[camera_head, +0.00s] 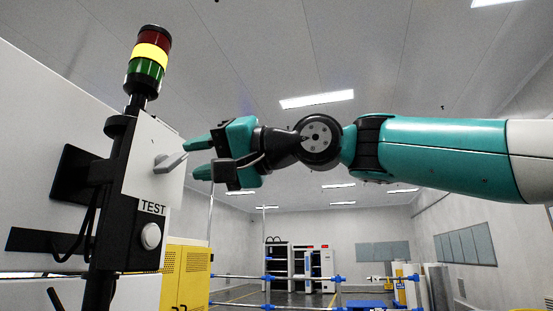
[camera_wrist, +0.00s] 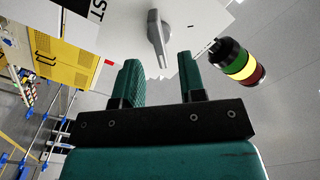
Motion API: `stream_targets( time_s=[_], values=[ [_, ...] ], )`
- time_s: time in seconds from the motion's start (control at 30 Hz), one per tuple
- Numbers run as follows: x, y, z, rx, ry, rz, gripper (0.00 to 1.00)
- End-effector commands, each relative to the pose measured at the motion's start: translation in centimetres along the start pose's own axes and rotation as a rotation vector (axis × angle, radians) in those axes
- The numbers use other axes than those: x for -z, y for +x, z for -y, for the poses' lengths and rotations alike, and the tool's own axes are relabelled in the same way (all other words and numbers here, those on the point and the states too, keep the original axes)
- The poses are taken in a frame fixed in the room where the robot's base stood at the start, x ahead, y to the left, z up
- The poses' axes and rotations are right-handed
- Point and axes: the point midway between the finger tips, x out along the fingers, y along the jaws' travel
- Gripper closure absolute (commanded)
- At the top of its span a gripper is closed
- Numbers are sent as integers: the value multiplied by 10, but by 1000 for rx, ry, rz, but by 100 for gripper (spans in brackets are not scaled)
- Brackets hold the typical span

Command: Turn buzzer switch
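The buzzer switch (camera_head: 170,162) is a grey lever knob sticking out from a white panel at the left of the head view. It also shows in the wrist view (camera_wrist: 158,38), near the top middle, just beyond the fingertips. My gripper (camera_head: 193,158) comes in from the right, its two teal fingers apart and pointing at the knob. In the wrist view, the fingers (camera_wrist: 160,62) are open with nothing between them, and the knob lies ahead of the gap. A small gap seems to separate the fingertips from the knob.
A signal tower (camera_head: 149,62) with red, lit yellow and green sections rises on a black post beside the panel. A white round button (camera_head: 151,236) under a TEST label sits below the switch. A yellow cabinet (camera_head: 186,275) and blue-jointed rails stand behind.

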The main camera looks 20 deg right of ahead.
Motion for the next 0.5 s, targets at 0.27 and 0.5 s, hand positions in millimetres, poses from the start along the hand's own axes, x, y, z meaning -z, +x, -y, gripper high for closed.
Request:
stream_targets(
  time_s=[0.27,0.5],
  values=[
    [0,-67,-3,-7,-2,-7,63],
    [0,-105,-2,-8,0,-3,63]
  ],
)
